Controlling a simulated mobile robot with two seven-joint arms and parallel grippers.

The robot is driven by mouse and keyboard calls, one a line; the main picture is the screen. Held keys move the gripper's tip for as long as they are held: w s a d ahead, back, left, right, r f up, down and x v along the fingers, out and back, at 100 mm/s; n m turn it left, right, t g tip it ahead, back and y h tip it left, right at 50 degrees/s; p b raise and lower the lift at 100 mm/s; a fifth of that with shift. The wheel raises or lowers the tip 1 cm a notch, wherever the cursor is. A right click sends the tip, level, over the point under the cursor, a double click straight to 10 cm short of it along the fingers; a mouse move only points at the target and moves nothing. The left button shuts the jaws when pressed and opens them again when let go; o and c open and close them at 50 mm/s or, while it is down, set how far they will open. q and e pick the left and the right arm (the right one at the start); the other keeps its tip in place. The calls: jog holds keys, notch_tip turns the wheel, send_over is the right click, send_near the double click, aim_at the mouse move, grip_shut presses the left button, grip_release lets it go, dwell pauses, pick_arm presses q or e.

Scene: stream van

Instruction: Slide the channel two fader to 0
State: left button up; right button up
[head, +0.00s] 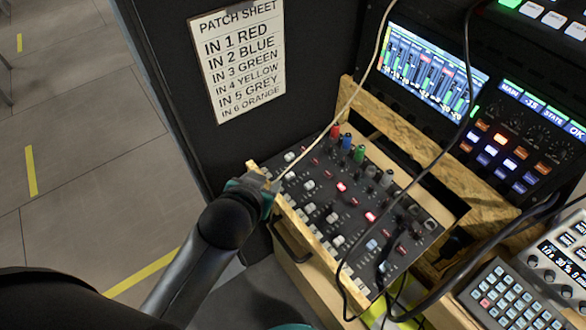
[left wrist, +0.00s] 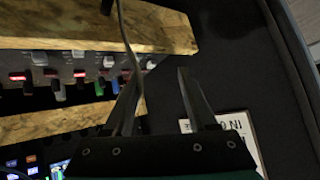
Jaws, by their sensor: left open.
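The mixer (head: 352,205) sits in a wooden frame, with coloured plugs along its far edge and white fader caps in its nearer part. Counting from the red-plug end, the second fader cap (head: 290,176) seems to be channel two; its label is unreadable. My left gripper (head: 268,184) is at the mixer's near-left edge, close beside that cap. In the left wrist view my left gripper (left wrist: 160,88) is open, its two fingers apart with nothing clearly between them. White caps (left wrist: 40,58) show there at upper left, beyond the fingers. My right gripper is not in view.
A pale cable (head: 350,95) hangs down to the left gripper and passes one finger. A black cable (head: 440,150) crosses the mixer. A patch sheet (head: 239,62) is on the dark wall. Screens and keypads (head: 510,297) stand at right. Open floor lies left.

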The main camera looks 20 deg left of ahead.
pick_arm(q)
jog(key=w+d+r+m+t+h, duration=0.25)
jog(key=w+d+r+t, duration=0.3)
jog(key=r, duration=0.45)
jog(key=w+d+r+m+t+h, duration=0.2)
jog(key=w+d+r+t+h, duration=0.15)
jog(key=w+r, duration=0.45)
jog(key=s+d+r+m+g+h, duration=0.3)
jog(key=s+d+r+m+h, duration=0.2)
jog(key=d+r+m+h, duration=0.45)
jog(key=s+d+f+m+g+h, duration=0.4)
jog(key=d+m+g, duration=0.3)
jog(key=m+g, duration=0.35)
jog(key=g+y, duration=0.5)
jog(key=y, duration=1.4)
send_over(290, 175)
notch_tip(290, 175, down, 14)
jog(key=f, duration=0.1)
notch_tip(290, 175, down, 14)
jog(key=b, duration=0.3)
